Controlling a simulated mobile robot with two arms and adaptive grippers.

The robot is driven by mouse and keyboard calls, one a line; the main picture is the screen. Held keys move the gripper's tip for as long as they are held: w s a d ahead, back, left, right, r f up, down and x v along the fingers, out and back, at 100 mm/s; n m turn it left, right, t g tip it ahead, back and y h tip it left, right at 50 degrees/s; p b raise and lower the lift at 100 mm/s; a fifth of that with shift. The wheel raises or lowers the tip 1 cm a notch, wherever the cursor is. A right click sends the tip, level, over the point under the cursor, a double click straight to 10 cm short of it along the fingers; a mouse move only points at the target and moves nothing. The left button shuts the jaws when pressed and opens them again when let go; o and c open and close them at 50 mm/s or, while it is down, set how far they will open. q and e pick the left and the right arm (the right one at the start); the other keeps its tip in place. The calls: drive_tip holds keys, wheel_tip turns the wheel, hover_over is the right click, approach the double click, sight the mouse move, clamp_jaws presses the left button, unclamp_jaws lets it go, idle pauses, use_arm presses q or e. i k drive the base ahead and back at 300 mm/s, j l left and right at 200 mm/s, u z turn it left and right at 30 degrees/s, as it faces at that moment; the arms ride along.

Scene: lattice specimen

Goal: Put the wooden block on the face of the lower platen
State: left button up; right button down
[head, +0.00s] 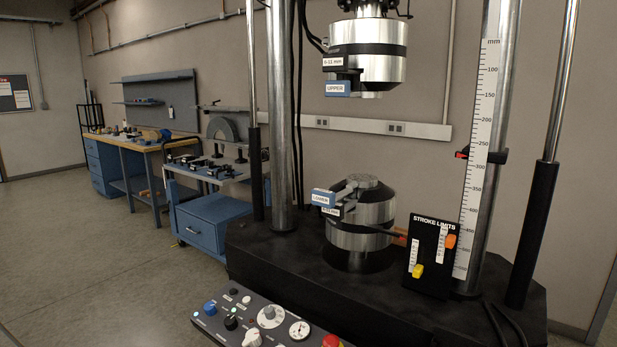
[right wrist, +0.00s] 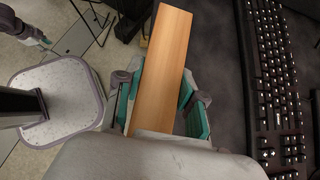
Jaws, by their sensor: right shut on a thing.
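The lower platen (head: 363,181) is a small grey disc on top of the lower silver grip, beside a blue "LOWER" tag in the head view. No block is visible on its face. The wooden block (right wrist: 162,65), long and light brown, shows in the right wrist view. My right gripper (right wrist: 160,100) is shut on it, with teal fingers on both sides. The block's near end is partly hidden by the gripper body.
The upper grip (head: 368,52) hangs above the lower one with an open gap between. Steel columns (head: 279,120) flank them. A stroke limits panel (head: 431,255) stands to the right and a control panel (head: 262,318) in front. A keyboard (right wrist: 278,85) lies right of the block.

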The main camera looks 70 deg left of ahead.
sight(361, 177)
drive_tip(key=k+j+u, duration=0.2)
drive_tip(key=j+u, duration=0.15)
drive_tip(key=j, duration=0.15)
drive_tip(key=k+j+u, duration=0.15)
drive_tip(key=j+u, duration=0.25)
drive_tip(key=j, duration=0.15)
drive_tip(key=j+u, duration=0.35)
drive_tip(key=j, duration=0.2)
